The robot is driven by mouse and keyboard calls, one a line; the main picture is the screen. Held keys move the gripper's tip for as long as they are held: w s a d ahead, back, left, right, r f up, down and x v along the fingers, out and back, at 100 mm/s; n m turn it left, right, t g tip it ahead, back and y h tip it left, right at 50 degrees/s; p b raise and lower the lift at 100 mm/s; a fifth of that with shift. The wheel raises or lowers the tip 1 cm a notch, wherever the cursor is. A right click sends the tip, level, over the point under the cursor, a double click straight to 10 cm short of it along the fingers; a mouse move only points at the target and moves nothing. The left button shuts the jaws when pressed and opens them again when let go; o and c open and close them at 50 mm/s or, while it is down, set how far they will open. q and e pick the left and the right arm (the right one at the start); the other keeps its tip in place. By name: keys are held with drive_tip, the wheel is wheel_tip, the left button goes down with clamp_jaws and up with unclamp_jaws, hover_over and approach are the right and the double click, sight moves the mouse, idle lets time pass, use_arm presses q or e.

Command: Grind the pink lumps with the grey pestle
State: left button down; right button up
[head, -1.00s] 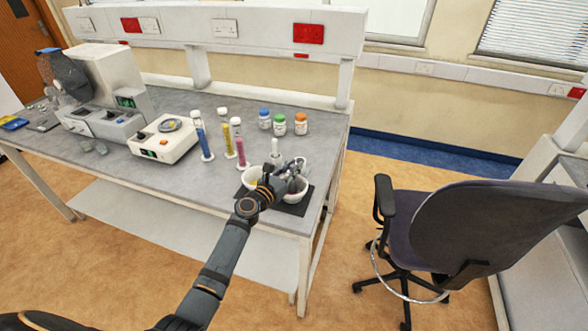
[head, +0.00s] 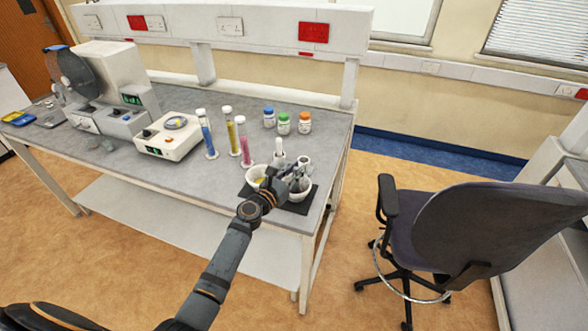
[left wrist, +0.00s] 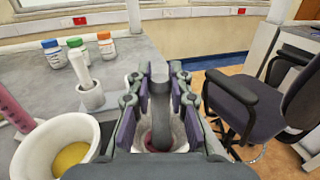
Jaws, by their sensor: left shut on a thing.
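My left gripper (head: 290,178) is over the right-hand white mortar (head: 299,195) near the bench's front right corner. In the left wrist view its fingers are shut on the grey pestle (left wrist: 160,100), which stands roughly upright between them. The pestle's lower end is down inside the mortar. Pink material (left wrist: 158,140) shows around it at the bottom; single lumps cannot be made out. The fingers hide much of this mortar. My right gripper is not in view.
A second white mortar (left wrist: 28,150) with yellow contents (left wrist: 70,157) stands left. Behind are a white pestle (left wrist: 80,70) in a holder, an empty-looking holder (head: 305,161), capped bottles (head: 284,124) and coloured tubes (head: 245,146). A chair (head: 470,220) stands right of the bench.

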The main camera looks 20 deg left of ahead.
use_arm(q)
drive_tip(key=shift+w+d+f, duration=0.1)
drive_tip(key=shift+w+d, duration=0.05)
drive_tip(key=shift+d, duration=0.15)
drive_tip(key=shift+w, duration=0.5)
drive_tip(key=shift+w+a+b, duration=0.2)
drive_tip(key=shift+a+b, duration=0.1)
drive_tip(key=shift+a, duration=0.05)
drive_tip(key=shift+s+a+p, duration=0.3)
drive_tip(key=shift+s+a, duration=0.2)
drive_tip(key=shift+s, duration=0.2)
drive_tip(key=shift+s+d, duration=0.2)
drive_tip(key=shift+d, duration=0.2)
drive_tip(key=shift+w+d, duration=0.2)
drive_tip(key=shift+d, duration=0.25)
drive_tip(key=shift+w, duration=0.4)
drive_tip(key=shift+w+a, duration=0.3)
drive_tip(key=shift+a, duration=0.05)
drive_tip(key=shift+s+a, duration=0.1)
drive_tip(key=shift+a, duration=0.25)
drive_tip(key=shift+s+a, duration=0.15)
drive_tip(key=shift+s, duration=0.45)
drive_tip(key=shift+s+d, duration=0.2)
drive_tip(key=shift+d, duration=0.2)
drive_tip(key=shift+w+d+p, duration=0.2)
drive_tip(key=shift+d+p, duration=0.1)
drive_tip(key=shift+d, duration=0.15)
drive_tip(key=shift+w, duration=0.45)
drive_tip(key=shift+w+a, duration=0.1)
